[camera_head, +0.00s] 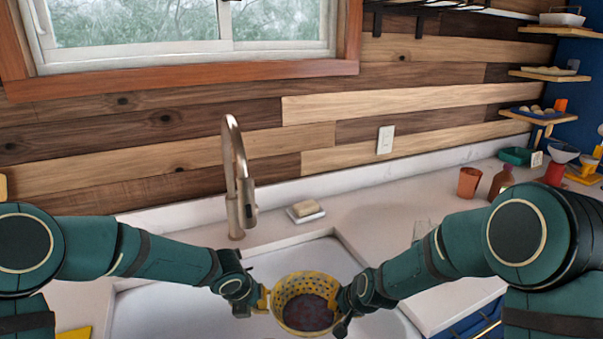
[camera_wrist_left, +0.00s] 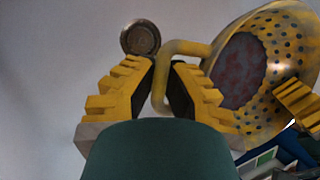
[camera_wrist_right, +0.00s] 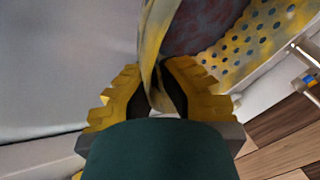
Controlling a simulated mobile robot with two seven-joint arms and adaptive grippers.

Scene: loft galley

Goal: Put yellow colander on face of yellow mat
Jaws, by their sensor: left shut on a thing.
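The yellow colander (camera_head: 304,289) has rows of holes and a dark reddish, mottled inside. It is between my two grippers over the white sink, and also shows in the left wrist view (camera_wrist_left: 285,60) and right wrist view (camera_wrist_right: 250,45). My left gripper (camera_head: 262,298) is shut on its left handle (camera_wrist_left: 185,47). My right gripper (camera_head: 345,298) has its fingers closed around the right handle (camera_wrist_right: 152,50). I cannot tell whether the colander touches the sink bottom. A flat yellow patch (camera_head: 74,333), perhaps the yellow mat, lies at the bottom left, mostly out of view.
The faucet (camera_head: 238,190) rises behind the sink (camera_head: 345,240). A soap dish (camera_head: 306,215) sits on its back ledge. A round drain (camera_wrist_left: 140,38) shows in the left wrist view.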

